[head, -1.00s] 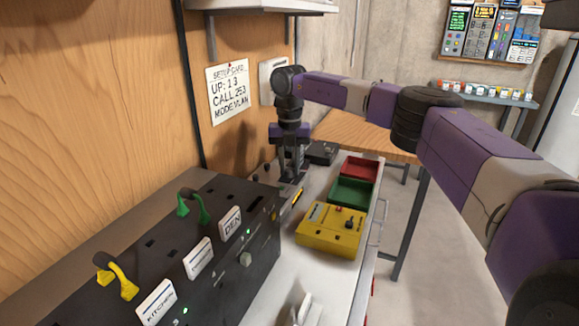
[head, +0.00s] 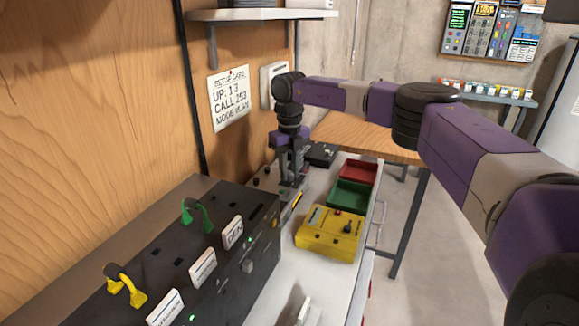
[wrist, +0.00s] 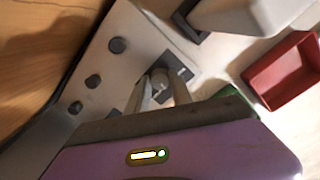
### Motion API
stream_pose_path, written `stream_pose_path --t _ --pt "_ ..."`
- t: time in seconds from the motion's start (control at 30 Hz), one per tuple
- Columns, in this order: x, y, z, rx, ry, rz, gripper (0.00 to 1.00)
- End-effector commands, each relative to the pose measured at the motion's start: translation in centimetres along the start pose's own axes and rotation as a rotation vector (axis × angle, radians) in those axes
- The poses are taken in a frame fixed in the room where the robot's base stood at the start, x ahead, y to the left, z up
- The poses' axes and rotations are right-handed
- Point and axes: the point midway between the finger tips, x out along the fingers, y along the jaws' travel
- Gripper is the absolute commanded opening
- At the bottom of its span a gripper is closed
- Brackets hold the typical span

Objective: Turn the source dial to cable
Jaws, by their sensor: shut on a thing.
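A small grey dial (wrist: 160,77) sits on a dark plate on a pale panel in the wrist view. My gripper (wrist: 161,92) points down at it with one finger on each side, shut on the dial. Its markings cannot be read, so I cannot tell its setting. In the head view my gripper (head: 289,184) is low over the far end of the bench, beyond the black panel, and the dial is hidden by it.
Several dark knobs (wrist: 93,81) lie left of the gripper. A black panel (head: 190,255) with green and yellow handles stands nearer. A yellow box (head: 330,236), a green bin (head: 350,195) and a red bin (head: 358,171) lie to the right. A dark box (head: 320,154) is behind.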

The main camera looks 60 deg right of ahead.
Motion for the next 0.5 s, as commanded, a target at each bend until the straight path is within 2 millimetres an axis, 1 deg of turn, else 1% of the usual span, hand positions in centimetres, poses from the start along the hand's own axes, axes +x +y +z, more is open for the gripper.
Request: stream_pose_path --t 0.03,0.5 --pt "-0.3 -0.01 0.0 -0.045 0.0 -0.001 0.0" --pt "-0.23 -0.03 0.02 -0.491 0.0 -0.001 0.0"
